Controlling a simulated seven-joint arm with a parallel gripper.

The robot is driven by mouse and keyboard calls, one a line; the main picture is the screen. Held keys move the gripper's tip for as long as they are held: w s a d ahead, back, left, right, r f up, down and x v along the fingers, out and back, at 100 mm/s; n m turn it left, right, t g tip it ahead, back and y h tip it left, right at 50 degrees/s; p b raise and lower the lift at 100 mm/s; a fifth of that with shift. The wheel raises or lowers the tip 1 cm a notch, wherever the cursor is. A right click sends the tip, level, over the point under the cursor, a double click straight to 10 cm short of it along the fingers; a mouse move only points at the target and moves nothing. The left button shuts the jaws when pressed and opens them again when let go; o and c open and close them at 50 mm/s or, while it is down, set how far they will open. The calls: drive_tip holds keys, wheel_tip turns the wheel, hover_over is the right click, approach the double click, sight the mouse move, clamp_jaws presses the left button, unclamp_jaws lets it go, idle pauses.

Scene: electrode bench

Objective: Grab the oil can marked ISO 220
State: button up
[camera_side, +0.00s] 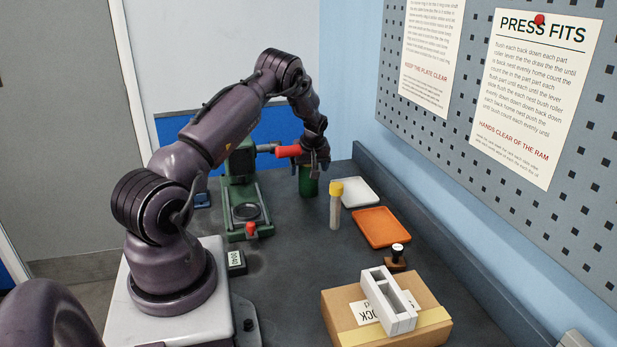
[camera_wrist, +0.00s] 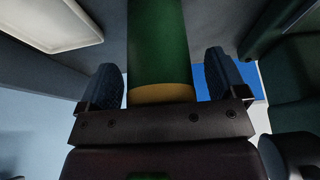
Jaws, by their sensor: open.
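A green cylindrical can (camera_side: 308,184) stands upright on the bench beside the green press. Its marking does not show in either view, so I cannot read ISO 220 on it. My gripper (camera_side: 314,168) is over the can's top and hides part of it. In the wrist view, the green can (camera_wrist: 158,45) with a tan band at its near end lies between the two blue-grey fingers of my gripper (camera_wrist: 162,80). The fingers are open, with a visible gap on either side of the can.
The green press (camera_side: 243,190) with a red-gripped lever (camera_side: 288,151) stands close left of the can. A yellow-capped tube (camera_side: 336,205) stands just in front. A white tray (camera_side: 359,192) and an orange tray (camera_side: 381,227) lie to the right. A cardboard box (camera_side: 422,305) sits nearer.

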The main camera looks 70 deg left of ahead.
drive_tip(key=shift+r, duration=0.1)
drive_tip(key=c, duration=1.3)
